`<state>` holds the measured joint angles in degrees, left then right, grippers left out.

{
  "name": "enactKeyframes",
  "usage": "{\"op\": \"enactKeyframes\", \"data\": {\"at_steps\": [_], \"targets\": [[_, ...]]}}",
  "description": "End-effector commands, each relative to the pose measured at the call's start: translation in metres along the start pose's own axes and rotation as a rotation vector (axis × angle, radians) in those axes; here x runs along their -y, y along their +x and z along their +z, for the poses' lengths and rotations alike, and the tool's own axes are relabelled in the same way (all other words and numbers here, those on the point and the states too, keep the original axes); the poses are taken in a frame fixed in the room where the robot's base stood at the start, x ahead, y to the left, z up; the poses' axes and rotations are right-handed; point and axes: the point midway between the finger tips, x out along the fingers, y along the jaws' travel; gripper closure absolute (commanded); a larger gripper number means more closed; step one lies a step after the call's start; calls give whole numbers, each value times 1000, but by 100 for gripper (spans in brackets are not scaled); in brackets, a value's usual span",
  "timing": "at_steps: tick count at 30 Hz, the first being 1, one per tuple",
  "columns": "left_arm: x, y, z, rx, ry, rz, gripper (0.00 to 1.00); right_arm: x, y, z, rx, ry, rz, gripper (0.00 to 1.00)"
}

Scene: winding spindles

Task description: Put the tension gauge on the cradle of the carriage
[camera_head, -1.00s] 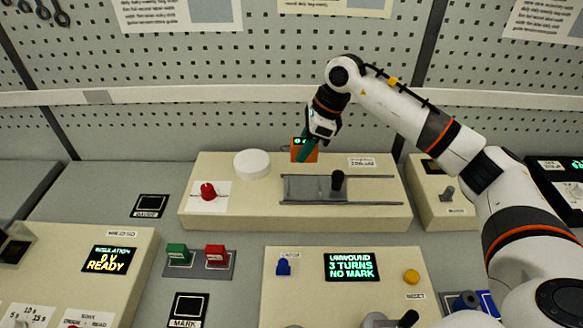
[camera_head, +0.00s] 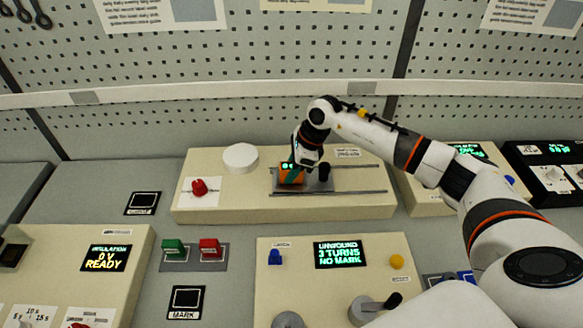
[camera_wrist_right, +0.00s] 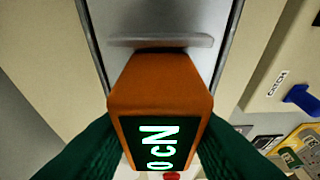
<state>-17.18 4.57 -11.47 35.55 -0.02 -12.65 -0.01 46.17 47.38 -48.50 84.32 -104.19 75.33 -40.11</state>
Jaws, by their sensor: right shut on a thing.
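The tension gauge (camera_head: 290,174) is a small orange box with a dark lit display. My right gripper (camera_head: 293,169) is shut on it; its green fingers flank the gauge (camera_wrist_right: 160,110) in the right wrist view. The carriage (camera_head: 317,184) is a grey plate with a black knob (camera_head: 324,171) on two rails of the beige box. The gauge is over the left part of the carriage plate; I cannot tell whether it touches. In the wrist view a grey ridge of the carriage (camera_wrist_right: 160,40) lies just beyond the gauge. My left gripper is not in view.
A white disc (camera_head: 241,157) and a red knob (camera_head: 199,187) are on the same box, left of the carriage. In front stand green (camera_head: 174,248) and red (camera_head: 210,248) switches and a panel with a display (camera_head: 340,254). A pegboard wall rises behind.

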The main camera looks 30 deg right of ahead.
Motion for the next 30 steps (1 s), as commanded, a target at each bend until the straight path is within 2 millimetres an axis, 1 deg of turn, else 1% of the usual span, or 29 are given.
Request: {"op": "enactKeyframes", "data": {"at_steps": [2,3,5,6,7,14,18,20,23,30], "targets": [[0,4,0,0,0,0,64,0,3,1,-1,0,1,98],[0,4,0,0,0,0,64,0,3,1,0,0,0,64],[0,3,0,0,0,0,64,0,2,1,0,0,0,54],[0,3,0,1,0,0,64,0,2,1,0,0,0,48],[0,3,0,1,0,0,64,0,2,1,0,0,0,44],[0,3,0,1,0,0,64,0,2,1,0,1,0,44],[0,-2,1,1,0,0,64,0,-4,-1,0,1,0,44],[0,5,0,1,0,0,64,-1,-8,1,0,1,2,44],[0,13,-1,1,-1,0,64,-1,-25,2,1,-1,5,44],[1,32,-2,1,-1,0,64,-1,-78,1,-1,-1,6,44]]}}
